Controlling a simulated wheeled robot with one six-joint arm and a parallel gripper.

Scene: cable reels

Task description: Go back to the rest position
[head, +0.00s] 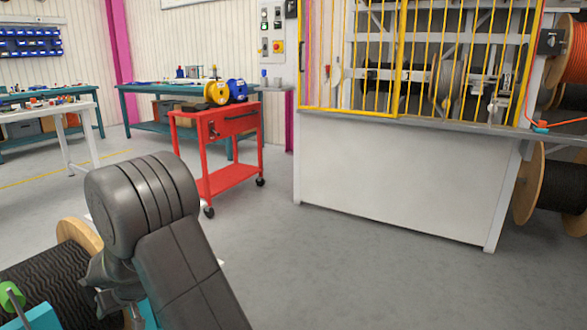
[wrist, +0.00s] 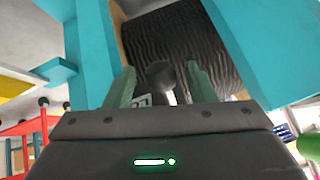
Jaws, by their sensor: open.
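My gripper (wrist: 157,70) shows in the wrist view with its two grey-green fingers apart. A grey round-ended part (wrist: 160,74) shows between the fingers; I cannot tell whether it is in front of or between them. Beyond the fingers is a reel of black ribbed cable (wrist: 185,35) in a teal frame (wrist: 90,50). In the head view my dark grey arm fills the lower left. The black cable reel (head: 45,285) lies beside and behind it, with its wooden flange (head: 80,235) partly hidden. The fingertips are not clear in the head view.
A red trolley (head: 215,150) with a yellow and a blue spool stands beyond my arm. A white cabinet (head: 395,190) with a yellow barred guard (head: 400,55) stands at the right. Workbenches (head: 150,100) line the back left. The grey floor (head: 330,280) in front is clear.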

